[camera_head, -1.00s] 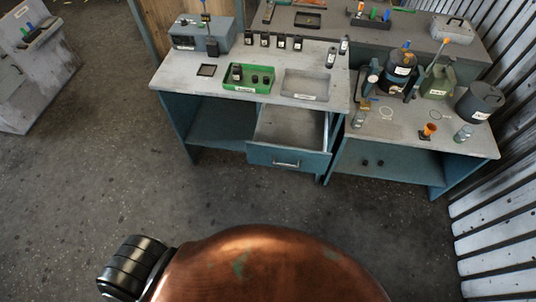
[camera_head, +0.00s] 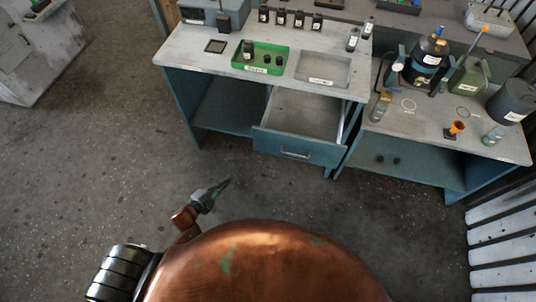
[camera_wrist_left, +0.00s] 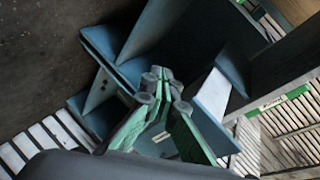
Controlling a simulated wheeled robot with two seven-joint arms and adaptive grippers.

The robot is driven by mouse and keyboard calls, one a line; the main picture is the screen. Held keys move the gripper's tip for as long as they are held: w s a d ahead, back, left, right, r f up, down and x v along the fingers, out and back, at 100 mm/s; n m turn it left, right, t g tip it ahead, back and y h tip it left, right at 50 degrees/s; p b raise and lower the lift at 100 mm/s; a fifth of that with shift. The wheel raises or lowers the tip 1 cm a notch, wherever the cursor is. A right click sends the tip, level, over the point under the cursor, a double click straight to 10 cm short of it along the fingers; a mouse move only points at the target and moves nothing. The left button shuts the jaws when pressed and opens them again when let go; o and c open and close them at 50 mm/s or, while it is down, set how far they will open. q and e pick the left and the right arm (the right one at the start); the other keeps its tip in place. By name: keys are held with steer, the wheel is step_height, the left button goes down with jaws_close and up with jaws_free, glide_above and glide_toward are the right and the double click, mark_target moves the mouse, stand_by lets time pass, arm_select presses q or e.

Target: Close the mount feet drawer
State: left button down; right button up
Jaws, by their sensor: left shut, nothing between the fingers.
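The drawer (camera_head: 297,145) under the grey workbench top is pulled out. Its blue front has a pale handle and its grey inside looks empty. My left gripper (camera_head: 225,184) is left of the drawer front and apart from it, over the floor, pointing right and up in the head view. It is shut with nothing in it. In the left wrist view its green fingers (camera_wrist_left: 162,85) are together, with tilted blue panels beyond, and I cannot tell for sure which panel is the drawer. My right gripper is not in view.
The workbench top (camera_head: 215,66) carries a green tray (camera_head: 274,69), a grey tray (camera_head: 345,72) and small black bottles. An open shelf is left of the drawer. A second bench (camera_head: 425,125) with a dark pot stands right. The floor in front is clear.

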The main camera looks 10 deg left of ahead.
mark_target(276, 147)
arm_select(q)
steer(key=w+d+r+m+h+b, duration=0.3)
steer(key=d+r+m+h, duration=0.65)
steer(key=r, duration=0.55)
steer(key=shift+m+y, duration=0.35)
steer(key=shift+y, duration=0.6)
steer(key=shift+w+a+f+b+x, duration=0.1)
steer(key=shift+w+a+b+x, duration=0.1)
steer(key=shift+x, duration=1.95)
steer(key=shift+w+a+f+b+x, duration=0.1)
steer(key=shift+w+a+x, duration=0.1)
steer(key=shift+x, duration=1.95)
steer(key=shift+w+a+f+b+x, duration=0.1)
steer(key=shift+w+a+x, duration=0.1)
steer(key=shift+x, duration=1.95)
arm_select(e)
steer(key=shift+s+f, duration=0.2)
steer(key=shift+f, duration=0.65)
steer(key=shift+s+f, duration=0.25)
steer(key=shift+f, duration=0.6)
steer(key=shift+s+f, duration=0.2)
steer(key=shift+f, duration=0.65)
